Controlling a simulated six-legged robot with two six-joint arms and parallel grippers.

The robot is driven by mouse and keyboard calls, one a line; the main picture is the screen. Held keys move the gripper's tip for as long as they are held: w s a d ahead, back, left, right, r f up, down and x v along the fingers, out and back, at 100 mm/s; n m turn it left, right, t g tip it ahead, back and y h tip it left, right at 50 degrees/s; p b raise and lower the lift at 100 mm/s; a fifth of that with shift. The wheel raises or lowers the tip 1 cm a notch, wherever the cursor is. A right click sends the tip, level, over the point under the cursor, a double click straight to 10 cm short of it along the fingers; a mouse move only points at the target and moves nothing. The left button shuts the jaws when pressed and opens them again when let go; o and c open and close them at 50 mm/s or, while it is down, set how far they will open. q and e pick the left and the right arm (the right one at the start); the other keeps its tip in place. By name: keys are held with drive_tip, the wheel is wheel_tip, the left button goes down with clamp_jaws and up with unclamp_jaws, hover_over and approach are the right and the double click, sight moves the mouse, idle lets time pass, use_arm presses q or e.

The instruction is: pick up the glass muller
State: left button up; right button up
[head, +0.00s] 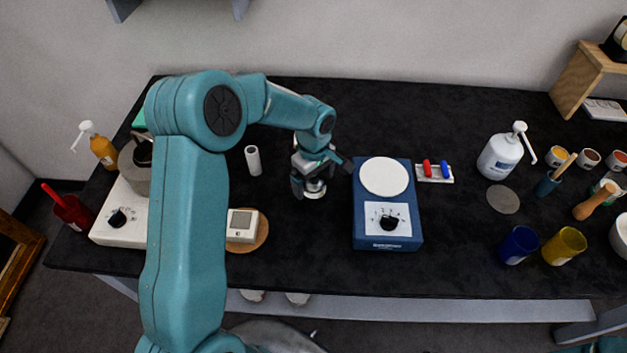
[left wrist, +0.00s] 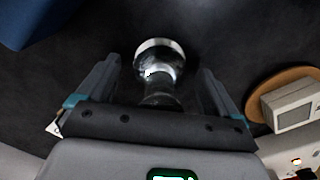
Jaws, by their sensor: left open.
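The glass muller (head: 315,189) is a small clear piece on the black worktop, left of the blue hotplate. My left arm reaches over it, and the gripper hides much of it in the head view. In the left wrist view the muller (left wrist: 160,62) shows a bright round end and a narrower dark neck. My left gripper (head: 322,178) is open, with one finger on each side of the muller. Dark gaps show between the muller and both fingers in the wrist view. My right gripper is not in view.
The blue hotplate (head: 388,225) stands close on the right. A white cylinder (head: 253,160) and a small white device (head: 242,225) on a round wooden board (head: 262,235) are on the left. Bottles, cups and pots stand farther right. The worktop behind the muller is clear.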

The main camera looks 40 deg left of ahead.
use_arm(q)
drive_tip(key=c, duration=1.3)
drive_tip(key=shift+c, duration=0.2)
drive_tip(key=shift+r, duration=0.15)
